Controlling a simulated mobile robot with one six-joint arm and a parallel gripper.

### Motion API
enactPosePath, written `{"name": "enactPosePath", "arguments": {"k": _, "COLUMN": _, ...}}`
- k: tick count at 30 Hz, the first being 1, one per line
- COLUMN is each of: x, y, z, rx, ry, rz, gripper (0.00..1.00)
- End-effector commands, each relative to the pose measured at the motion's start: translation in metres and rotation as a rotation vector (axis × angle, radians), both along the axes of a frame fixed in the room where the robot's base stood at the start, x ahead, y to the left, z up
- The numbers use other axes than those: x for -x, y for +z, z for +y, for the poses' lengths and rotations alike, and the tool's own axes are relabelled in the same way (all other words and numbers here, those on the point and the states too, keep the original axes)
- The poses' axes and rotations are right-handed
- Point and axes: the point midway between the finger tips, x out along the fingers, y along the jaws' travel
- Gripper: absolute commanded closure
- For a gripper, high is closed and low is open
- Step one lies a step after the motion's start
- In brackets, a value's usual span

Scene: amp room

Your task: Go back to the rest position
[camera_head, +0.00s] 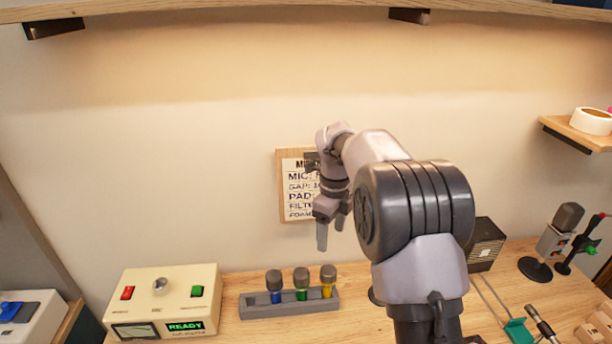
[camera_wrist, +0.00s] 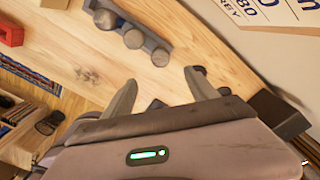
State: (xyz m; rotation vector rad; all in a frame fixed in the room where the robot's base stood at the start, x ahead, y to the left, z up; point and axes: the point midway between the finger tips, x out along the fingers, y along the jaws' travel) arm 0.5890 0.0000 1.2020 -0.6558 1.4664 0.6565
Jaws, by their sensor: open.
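My gripper (camera_head: 331,232) hangs pointing down above the bench, in front of the wall and the lower right part of a clipboard sign (camera_head: 298,205). Its two fingers are apart with nothing between them. In the wrist view my gripper (camera_wrist: 160,92) also shows open and empty, with bare wood and wall beyond the fingers. My arm hides part of the sign and part of the bench behind it.
A grey rack (camera_head: 290,305) holds three microphone capsules, banded blue, green and yellow. A cream box (camera_head: 165,300) with a lit READY display stands left of it. A dark box (camera_head: 484,244) and a microphone on a stand (camera_head: 555,240) are at right.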

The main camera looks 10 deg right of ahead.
Motion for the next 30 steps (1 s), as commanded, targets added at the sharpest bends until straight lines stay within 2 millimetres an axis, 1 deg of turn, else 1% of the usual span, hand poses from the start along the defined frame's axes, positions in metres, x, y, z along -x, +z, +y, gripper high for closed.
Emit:
{"name": "enactPosePath", "arguments": {"k": 2, "x": 0.012, "y": 0.009, "z": 0.002, "rx": -0.008, "ry": 0.090, "rz": -0.030, "gripper": 0.33}}
{"name": "enactPosePath", "arguments": {"k": 4, "x": 0.040, "y": 0.024, "z": 0.007, "rx": -0.017, "ry": 0.284, "rz": -0.087, "gripper": 0.33}}
{"name": "enactPosePath", "arguments": {"k": 5, "x": 0.058, "y": 0.030, "z": 0.009, "rx": -0.016, "ry": 0.394, "rz": -0.119, "gripper": 0.33}}
{"name": "enactPosePath", "arguments": {"k": 6, "x": 0.086, "y": 0.037, "z": 0.012, "rx": -0.009, "ry": 0.553, "rz": -0.167, "gripper": 0.33}}
{"name": "enactPosePath", "arguments": {"k": 8, "x": 0.131, "y": 0.040, "z": 0.018, "rx": 0.016, "ry": 0.796, "rz": -0.241, "gripper": 0.33}}
{"name": "enactPosePath", "arguments": {"k": 9, "x": 0.162, "y": 0.037, "z": 0.021, "rx": 0.042, "ry": 0.955, "rz": -0.290, "gripper": 0.33}}
{"name": "enactPosePath", "arguments": {"k": 10, "x": 0.185, "y": 0.032, "z": 0.024, "rx": 0.068, "ry": 1.072, "rz": -0.325, "gripper": 0.33}}
{"name": "enactPosePath", "arguments": {"k": 11, "x": 0.207, "y": 0.026, "z": 0.026, "rx": 0.097, "ry": 1.184, "rz": -0.358, "gripper": 0.33}}
{"name": "enactPosePath", "arguments": {"k": 12, "x": 0.235, "y": 0.014, "z": 0.029, "rx": 0.139, "ry": 1.322, "rz": -0.395, "gripper": 0.33}}
{"name": "enactPosePath", "arguments": {"k": 14, "x": 0.270, "y": -0.005, "z": 0.033, "rx": 0.208, "ry": 1.504, "rz": -0.443, "gripper": 0.33}}
{"name": "enactPosePath", "arguments": {"k": 15, "x": 0.289, "y": -0.018, "z": 0.035, "rx": 0.251, "ry": 1.604, "rz": -0.466, "gripper": 0.33}}
{"name": "enactPosePath", "arguments": {"k": 16, "x": 0.300, "y": -0.027, "z": 0.036, "rx": 0.282, "ry": 1.668, "rz": -0.480, "gripper": 0.33}}
{"name": "enactPosePath", "arguments": {"k": 18, "x": 0.319, "y": -0.043, "z": 0.038, "rx": 0.338, "ry": 1.778, "rz": -0.501, "gripper": 0.33}}
{"name": "enactPosePath", "arguments": {"k": 21, "x": 0.330, "y": -0.052, "z": 0.039, "rx": 0.379, "ry": 1.856, "rz": -0.511, "gripper": 0.33}}
{"name": "enactPosePath", "arguments": {"k": 30, "x": 0.332, "y": -0.051, "z": 0.039, "rx": 0.382, "ry": 1.868, "rz": -0.512, "gripper": 0.33}}
